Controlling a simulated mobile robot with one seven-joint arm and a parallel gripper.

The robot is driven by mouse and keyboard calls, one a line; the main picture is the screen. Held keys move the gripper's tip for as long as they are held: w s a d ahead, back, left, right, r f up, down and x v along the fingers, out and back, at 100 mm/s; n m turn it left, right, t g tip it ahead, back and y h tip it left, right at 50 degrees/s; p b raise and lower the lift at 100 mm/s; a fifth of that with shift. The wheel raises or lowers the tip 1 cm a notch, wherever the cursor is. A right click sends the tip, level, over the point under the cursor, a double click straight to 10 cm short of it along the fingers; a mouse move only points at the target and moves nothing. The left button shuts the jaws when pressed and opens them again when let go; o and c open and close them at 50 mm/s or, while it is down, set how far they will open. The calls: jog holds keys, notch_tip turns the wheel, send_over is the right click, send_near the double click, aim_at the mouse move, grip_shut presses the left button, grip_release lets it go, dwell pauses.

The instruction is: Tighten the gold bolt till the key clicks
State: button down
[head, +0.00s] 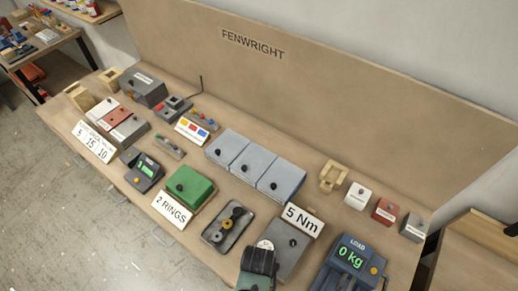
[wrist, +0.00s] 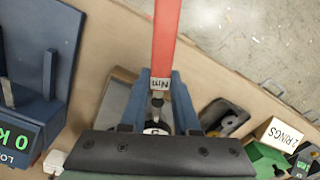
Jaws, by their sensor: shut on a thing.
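My gripper (wrist: 161,88) shows its two blue fingers in the wrist view, closed on a key with a long red handle (wrist: 166,40) and a tag reading "Nm". The handle runs up the picture, past the bench's front edge. A small metal shaft and a pale disc show between the fingers. In the head view a dark part of my gripper (head: 260,262) is over the front of the grey block (head: 285,262) by the "5 Nm" sign (head: 302,220). I cannot make out the gold bolt; it may be hidden by my gripper.
The blue load scale (head: 350,262), reading "0 kg", stands close to the right. A dark tray of rings (head: 228,225) and a green box (head: 189,187) lie to the left. Blue-grey boxes (head: 253,163) stand behind. Open floor lies past the front edge.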

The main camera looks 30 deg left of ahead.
jog(key=shift+s+a+m+p, duration=0.15)
jog(key=shift+a+m+p, duration=0.2)
jog(key=shift+a+m, duration=0.4)
jog(key=shift+s+a+m+p, duration=0.1)
jog(key=shift+a+m+p, duration=0.2)
jog(key=shift+a+m, duration=0.45)
dwell(2.5)
jog(key=shift+d+r, duration=0.1)
jog(key=shift+d, duration=0.15)
jog(key=shift+w+d+n+p, duration=0.1)
jog(key=shift+d+n+p, duration=0.25)
jog(key=shift+d+n, duration=0.25)
jog(key=shift+r+p, duration=1.15)
jog(key=shift+r, duration=1.3)
